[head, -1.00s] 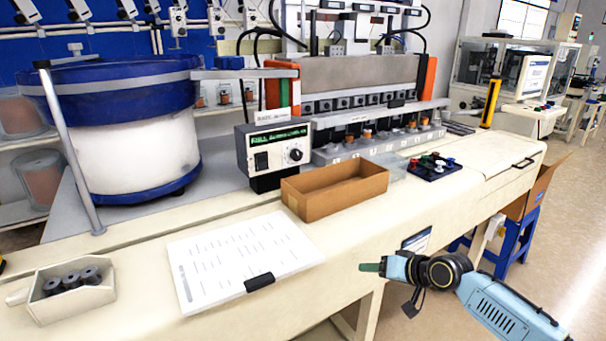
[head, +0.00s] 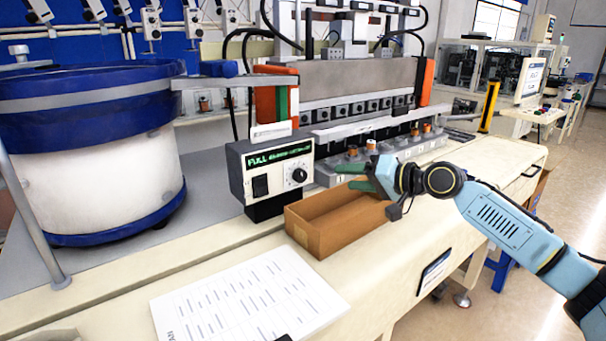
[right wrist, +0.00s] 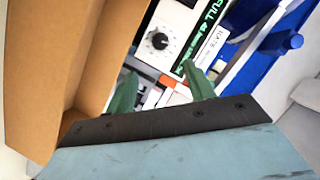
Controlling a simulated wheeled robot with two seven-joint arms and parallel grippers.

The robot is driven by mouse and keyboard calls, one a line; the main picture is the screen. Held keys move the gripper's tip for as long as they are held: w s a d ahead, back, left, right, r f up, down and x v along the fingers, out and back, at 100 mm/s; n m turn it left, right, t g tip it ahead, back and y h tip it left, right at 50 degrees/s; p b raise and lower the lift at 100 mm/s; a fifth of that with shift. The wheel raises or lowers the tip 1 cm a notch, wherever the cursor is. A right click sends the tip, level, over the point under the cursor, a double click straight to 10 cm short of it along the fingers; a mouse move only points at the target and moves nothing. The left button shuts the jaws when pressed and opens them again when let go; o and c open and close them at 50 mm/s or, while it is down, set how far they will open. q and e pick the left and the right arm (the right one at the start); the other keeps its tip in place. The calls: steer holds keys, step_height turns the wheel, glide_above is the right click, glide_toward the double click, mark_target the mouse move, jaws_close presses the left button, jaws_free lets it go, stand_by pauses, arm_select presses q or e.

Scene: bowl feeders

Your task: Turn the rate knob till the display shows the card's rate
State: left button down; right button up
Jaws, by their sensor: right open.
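My left gripper is out of view.
An open, empty brown carton (head: 318,241) stands directly below and in front of my right gripper. A large blue-and-white bowl feeder (head: 105,185) is at left. A printed sheet (head: 245,303) lies on the bench. A row of fixtures runs behind the carton.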

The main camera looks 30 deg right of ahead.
mark_target(303, 177)
steer(key=x, duration=1.1)
steer(key=shift+a, duration=0.1)
steer(key=shift+w+a+f, duration=0.15)
steer(key=shift+w+a, duration=0.05)
steer(key=shift+w, duration=0.3)
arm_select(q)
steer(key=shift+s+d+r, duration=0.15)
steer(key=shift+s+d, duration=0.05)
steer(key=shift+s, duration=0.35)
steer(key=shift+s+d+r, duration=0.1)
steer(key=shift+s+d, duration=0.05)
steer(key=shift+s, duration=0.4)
arm_select(e)
steer(key=shift+w, duration=0.1)
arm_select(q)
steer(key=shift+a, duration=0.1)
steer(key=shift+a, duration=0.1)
arm_select(e)
steer(key=shift+c, duration=0.4)
